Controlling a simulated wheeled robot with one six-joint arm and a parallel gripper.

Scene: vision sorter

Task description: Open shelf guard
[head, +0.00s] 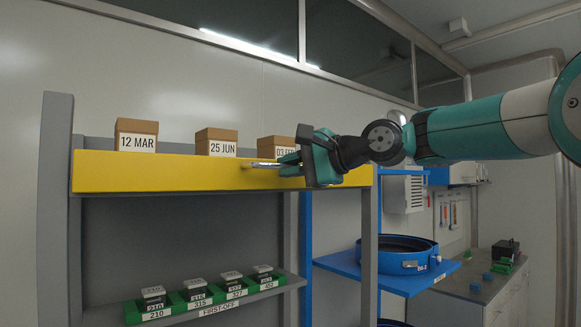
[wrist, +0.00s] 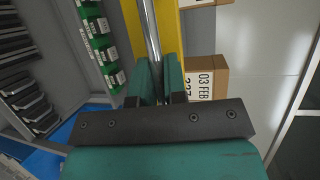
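The yellow shelf guard (head: 150,172) runs across the front of the upper shelf, below the labelled boxes. It also shows in the wrist view (wrist: 168,22). A metal bar handle (head: 262,165) stands out from its front face. In the wrist view the handle (wrist: 150,28) runs down between my fingers. My gripper (head: 290,162) is at the right part of the guard, in front of it. Its teal fingers (wrist: 158,80) lie close on both sides of the handle and look shut on it. The handle's right part is hidden by my gripper.
Brown boxes marked 12 MAR (head: 137,135), 25 JUN (head: 216,142) and 03 FEB (head: 276,147) stand behind the guard. A lower shelf holds green trays (head: 205,297). A blue shelf (head: 435,275) with a blue round pan (head: 397,255) is at right.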

